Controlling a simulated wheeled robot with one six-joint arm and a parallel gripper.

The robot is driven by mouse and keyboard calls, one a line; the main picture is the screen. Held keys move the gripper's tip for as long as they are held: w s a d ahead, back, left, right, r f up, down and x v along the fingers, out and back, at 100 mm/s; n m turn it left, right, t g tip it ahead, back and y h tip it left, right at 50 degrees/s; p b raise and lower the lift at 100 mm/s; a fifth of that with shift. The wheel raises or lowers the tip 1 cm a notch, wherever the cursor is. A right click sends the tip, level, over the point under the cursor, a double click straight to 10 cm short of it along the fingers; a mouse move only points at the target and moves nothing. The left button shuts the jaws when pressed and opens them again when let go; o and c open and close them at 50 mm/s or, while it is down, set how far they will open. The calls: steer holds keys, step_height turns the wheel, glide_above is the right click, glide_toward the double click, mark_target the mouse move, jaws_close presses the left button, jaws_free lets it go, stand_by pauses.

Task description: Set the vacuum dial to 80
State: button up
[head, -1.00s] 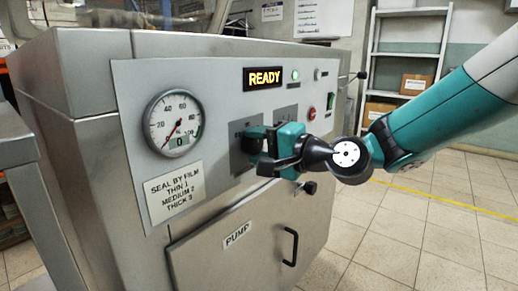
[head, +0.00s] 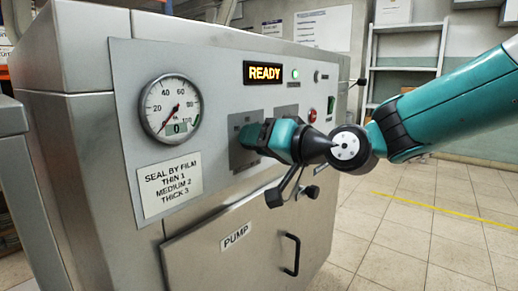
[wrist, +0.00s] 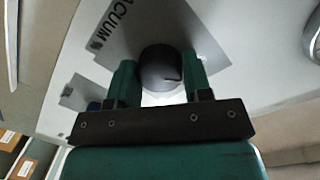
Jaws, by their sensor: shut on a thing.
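The vacuum dial (wrist: 160,66) is a dark round knob on a grey plate (wrist: 118,38) lettered VACUUM in the wrist view. My gripper (wrist: 159,80) is shut on it, one green finger on each side. In the head view my gripper (head: 252,136) is at the machine's front panel, rolled over, and hides the dial. The dial's scale numbers cannot be read. The round gauge (head: 170,105) to the left has a red needle pointing down and left of centre, and its small display reads 0.
The lit display (head: 264,73) reads READY. A black knob (head: 309,192) and the pump door handle (head: 291,254) lie below. Open floor is at the right.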

steer(key=shift+n+b, duration=0.3)
steer(key=shift+n, duration=0.3)
steer(key=o, duration=0.9)
steer(key=shift+d, duration=0.1)
steer(key=p+v, duration=0.1)
steer(key=v, duration=1.6)
steer(key=shift+s+p, duration=0.3)
